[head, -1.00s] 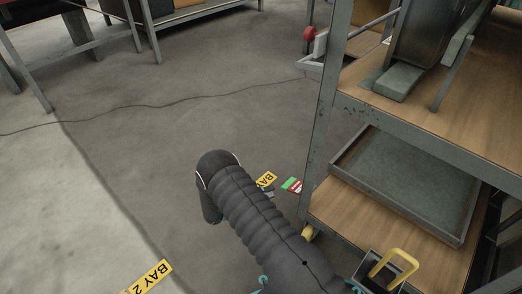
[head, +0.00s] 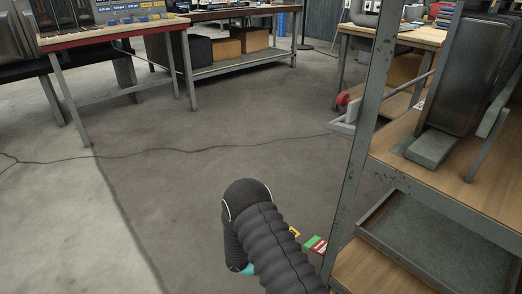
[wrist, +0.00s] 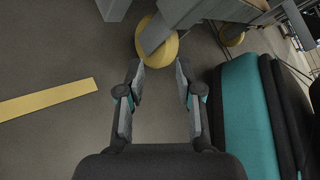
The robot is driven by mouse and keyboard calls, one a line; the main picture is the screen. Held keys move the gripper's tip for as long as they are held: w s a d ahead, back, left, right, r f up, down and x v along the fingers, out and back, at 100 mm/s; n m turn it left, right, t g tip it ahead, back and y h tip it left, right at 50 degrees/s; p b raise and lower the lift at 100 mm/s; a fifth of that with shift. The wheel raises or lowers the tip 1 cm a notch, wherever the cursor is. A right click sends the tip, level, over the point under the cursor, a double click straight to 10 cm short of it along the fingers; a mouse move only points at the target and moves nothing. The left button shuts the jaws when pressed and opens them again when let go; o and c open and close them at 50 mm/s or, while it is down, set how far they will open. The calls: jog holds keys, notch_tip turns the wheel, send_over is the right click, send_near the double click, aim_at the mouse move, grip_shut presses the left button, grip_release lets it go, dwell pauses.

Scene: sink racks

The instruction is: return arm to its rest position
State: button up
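My gripper (wrist: 163,90) shows in the wrist view with its two fingers spread apart and nothing between them. It points toward the grey floor, just short of a yellow caster wheel (wrist: 157,42). In the head view my arm, in a dark ribbed sleeve, is bent at the bottom centre. My gripper itself is hidden there.
A metal rack (head: 358,150) with wooden shelves stands close on the right. A grey tray (head: 440,245) lies on its lower shelf. Workbenches (head: 120,30) stand at the back. A cable (head: 200,150) crosses the open floor (head: 170,190). A yellow floor stripe (wrist: 45,98) shows in the wrist view.

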jog(key=s+d+r+m+t+y+p, duration=0.1)
jog(key=s+r+m, duration=0.5)
jog(key=r, duration=1.2)
jog(key=s+d+r+m+t+y+p, duration=0.1)
jog(key=s+r+m+t+y+p, duration=0.2)
jog(key=r+m, duration=0.7)
jog(key=s+d+r+m+t+y+p, duration=0.1)
jog(key=s+r+m+t+y+p, duration=0.2)
jog(key=r, duration=2.3)
jog(key=s+m+y+p, duration=0.1)
jog(key=s+m+y, duration=0.4)
jog(key=s+y, duration=0.1)
jog(key=shift+s+r+m+y+p, duration=0.3)
jog(key=shift+s+p, duration=0.1)
jog(key=shift+s, duration=0.45)
